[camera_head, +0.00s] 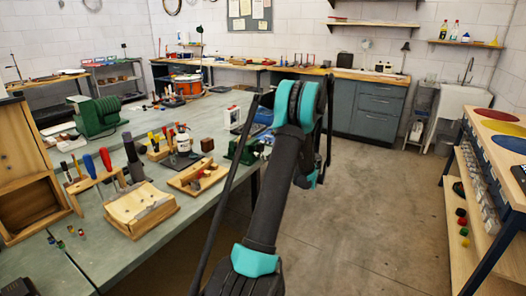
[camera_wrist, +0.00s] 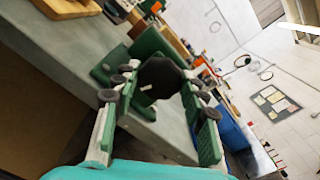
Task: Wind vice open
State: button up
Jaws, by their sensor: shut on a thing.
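The green vice (camera_head: 240,150) sits at the near right edge of the grey-green bench, partly hidden behind my arm in the head view. In the wrist view its green body (camera_wrist: 150,46) rises just beyond my fingers. My gripper (camera_wrist: 163,92) is shut on a dark, many-sided part (camera_wrist: 160,77), which looks like the vice's handle hub. One finger lies on each side of it. My gripper is largely hidden behind the arm in the head view. How far apart the vice jaws are cannot be told.
A wooden block fixture (camera_head: 140,208), a tool rack (camera_head: 92,178) and a wooden tray (camera_head: 197,178) stand on the bench left of the vice. A blue bin (camera_wrist: 230,130) is near my gripper. A shelf table (camera_head: 490,140) stands at right. The floor (camera_head: 370,220) between is clear.

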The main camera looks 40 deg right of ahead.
jog(key=n, duration=1.8)
jog(key=shift+f, duration=0.1)
jog(key=n, duration=0.6)
jog(key=shift+w, duration=0.1)
jog(key=shift+n, duration=0.3)
jog(key=o, duration=1.2)
jog(key=shift+c, duration=0.2)
